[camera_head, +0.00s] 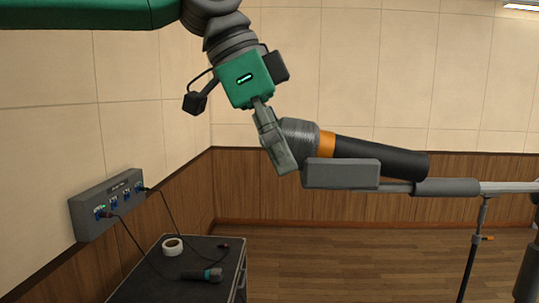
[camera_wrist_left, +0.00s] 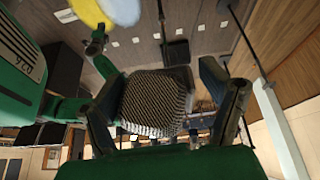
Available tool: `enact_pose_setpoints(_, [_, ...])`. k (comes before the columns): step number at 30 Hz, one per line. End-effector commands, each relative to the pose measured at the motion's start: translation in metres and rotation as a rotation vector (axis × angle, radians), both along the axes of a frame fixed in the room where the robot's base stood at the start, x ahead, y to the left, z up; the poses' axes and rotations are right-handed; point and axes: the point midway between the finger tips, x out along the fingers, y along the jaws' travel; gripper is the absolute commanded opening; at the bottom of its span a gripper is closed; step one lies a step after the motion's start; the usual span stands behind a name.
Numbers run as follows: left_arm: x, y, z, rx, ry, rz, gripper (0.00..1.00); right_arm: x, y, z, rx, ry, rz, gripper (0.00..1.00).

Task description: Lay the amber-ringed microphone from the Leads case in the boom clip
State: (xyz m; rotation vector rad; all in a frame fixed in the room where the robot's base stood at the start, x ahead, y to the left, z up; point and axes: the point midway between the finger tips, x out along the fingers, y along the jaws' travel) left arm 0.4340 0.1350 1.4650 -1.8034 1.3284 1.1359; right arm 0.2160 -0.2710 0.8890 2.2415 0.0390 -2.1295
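The amber-ringed microphone (camera_head: 380,156) is off the case, its black body pointing right and slightly down, its amber ring next to the grey grille. My left gripper (camera_head: 283,147) is at the grille end, its fingers on either side of the grille; the grille (camera_wrist_left: 155,103) fills the space between them in the left wrist view. The boom clip (camera_head: 340,174), a grey block at the boom's left end, overlaps the microphone's lower edge. Whether the microphone rests in it or is just behind or above cannot be told. My right gripper is not in view.
The dark case (camera_head: 150,287) stands lower left, bearing a white tape roll (camera_head: 173,246) and a teal-ringed microphone (camera_head: 202,275). Leads hang from a grey wall socket box (camera_head: 108,204). The boom arm (camera_head: 445,187) runs right to its stand. The wooden floor between is clear.

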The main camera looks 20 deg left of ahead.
Motion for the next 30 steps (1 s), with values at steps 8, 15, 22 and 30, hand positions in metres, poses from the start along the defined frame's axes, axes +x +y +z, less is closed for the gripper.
enact_pose_setpoints(8, [0.000, -0.001, 0.002, -0.008, -0.003, -0.001, 0.71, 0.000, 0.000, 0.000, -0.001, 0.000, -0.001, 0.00])
enact_pose_setpoints(15, [-0.001, 0.000, 0.006, -0.007, -0.003, 0.001, 0.71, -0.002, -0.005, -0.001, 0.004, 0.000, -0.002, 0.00])
enact_pose_setpoints(22, [-0.006, 0.021, 0.041, -0.012, -0.009, 0.002, 0.71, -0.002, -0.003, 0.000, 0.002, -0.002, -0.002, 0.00])
enact_pose_setpoints(30, [-0.012, 0.053, 0.087, -0.016, -0.003, 0.002, 0.71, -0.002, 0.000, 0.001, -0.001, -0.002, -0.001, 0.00])
